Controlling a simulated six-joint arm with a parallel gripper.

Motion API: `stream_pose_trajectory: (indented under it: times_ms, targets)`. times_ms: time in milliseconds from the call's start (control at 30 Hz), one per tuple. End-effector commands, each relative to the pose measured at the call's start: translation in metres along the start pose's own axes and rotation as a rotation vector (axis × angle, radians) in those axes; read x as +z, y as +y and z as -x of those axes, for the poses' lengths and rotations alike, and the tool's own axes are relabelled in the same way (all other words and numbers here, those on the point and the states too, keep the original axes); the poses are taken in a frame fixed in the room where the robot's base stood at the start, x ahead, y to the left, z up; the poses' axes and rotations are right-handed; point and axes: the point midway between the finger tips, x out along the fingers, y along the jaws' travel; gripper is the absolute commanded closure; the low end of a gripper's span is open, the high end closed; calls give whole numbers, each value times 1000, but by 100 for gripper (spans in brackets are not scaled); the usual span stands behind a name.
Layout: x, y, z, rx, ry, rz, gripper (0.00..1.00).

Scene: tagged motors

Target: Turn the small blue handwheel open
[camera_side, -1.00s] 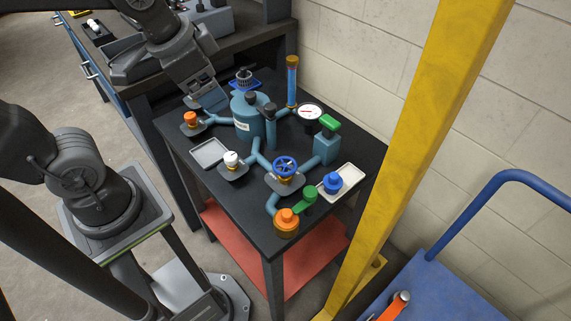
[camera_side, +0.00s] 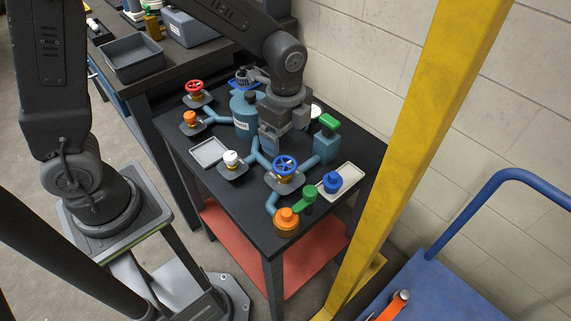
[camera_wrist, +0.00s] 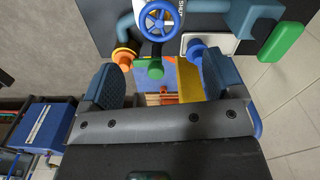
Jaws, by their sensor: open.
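The small blue handwheel (camera_side: 285,164) is a spoked wheel on a brass stem, in the middle front of the black table's pipework.
Around the handwheel stand a white knob (camera_side: 231,158), a blue knob (camera_side: 332,181) on a white tray, a green lever (camera_side: 308,194) and an orange knob (camera_side: 286,218). A red handwheel (camera_side: 194,86) is at the back left. A yellow post (camera_side: 405,140) rises right of the table.

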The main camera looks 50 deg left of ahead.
Motion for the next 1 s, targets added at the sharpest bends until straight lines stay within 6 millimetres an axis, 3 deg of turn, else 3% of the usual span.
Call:
stream_pose_trajectory:
  times_ms: [300, 500, 933, 1000]
  targets:
    - [0, 1, -66, 5, -2, 2, 14]
    - [0, 1, -93, 3, -1, 2, 14]
    - [0, 0, -102, 0, 0, 2, 14]
    - [0, 0, -102, -1, 0, 2, 19]
